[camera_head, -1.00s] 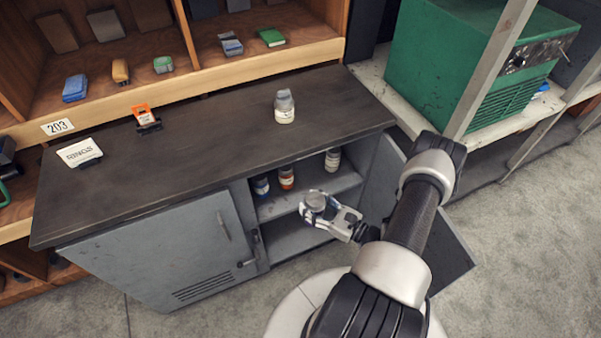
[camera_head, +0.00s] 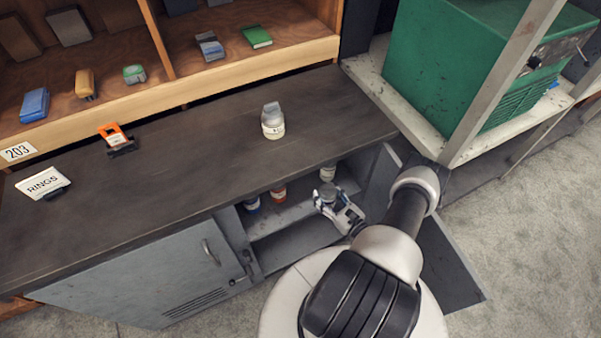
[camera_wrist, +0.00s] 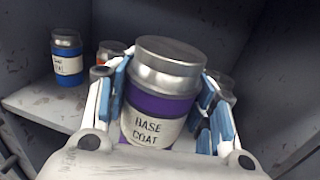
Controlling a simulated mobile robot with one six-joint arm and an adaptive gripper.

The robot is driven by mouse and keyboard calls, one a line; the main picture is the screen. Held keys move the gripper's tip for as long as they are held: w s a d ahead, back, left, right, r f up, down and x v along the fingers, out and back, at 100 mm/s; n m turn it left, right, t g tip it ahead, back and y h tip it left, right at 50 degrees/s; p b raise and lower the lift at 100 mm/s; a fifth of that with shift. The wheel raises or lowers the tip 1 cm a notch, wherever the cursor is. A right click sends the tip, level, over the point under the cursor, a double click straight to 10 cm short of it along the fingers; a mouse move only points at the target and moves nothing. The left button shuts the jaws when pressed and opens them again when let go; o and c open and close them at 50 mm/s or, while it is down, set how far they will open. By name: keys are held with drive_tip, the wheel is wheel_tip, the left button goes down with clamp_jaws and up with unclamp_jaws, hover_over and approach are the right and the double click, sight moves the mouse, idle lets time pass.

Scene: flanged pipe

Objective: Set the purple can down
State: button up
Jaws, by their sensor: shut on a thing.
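The purple can (camera_wrist: 157,103) has a silver lid and a white label reading BASE COAT. It is upright between the blue-padded fingers of my gripper (camera_wrist: 163,105), which is shut on it. In the head view my gripper (camera_head: 328,200) is at the open front of the grey cabinet (camera_head: 232,245), by its upper shelf (camera_head: 290,215). The can's lid (camera_head: 329,197) shows there. Whether the can's base touches the shelf is hidden.
A blue can (camera_wrist: 67,58) stands on the shelf, left of my gripper. An orange-red can (camera_head: 278,194) and a white-labelled can (camera_head: 327,172) stand there too. The open cabinet door (camera_head: 447,262) is at the right. A jar (camera_head: 272,122) stands on the countertop.

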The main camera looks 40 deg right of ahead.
drive_tip(key=w+d+b, duration=0.3)
drive_tip(key=w, duration=1.2)
drive_tip(key=f+b, duration=0.1)
drive_tip(key=f, duration=0.1)
drive_tip(key=f+b, duration=0.1)
drive_tip(key=f, duration=0.1)
drive_tip(key=f+b, duration=0.1)
drive_tip(key=f, duration=0.1)
drive_tip(key=shift+s+d+f, duration=0.2)
drive_tip(key=shift+d+f, duration=0.05)
drive_tip(key=shift+f, duration=0.05)
drive_tip(key=shift+w+f+b, duration=0.2)
drive_tip(key=shift+f+b, duration=0.1)
drive_tip(key=shift+b, duration=0.2)
drive_tip(key=shift+r, duration=0.15)
drive_tip(key=o, duration=1.4)
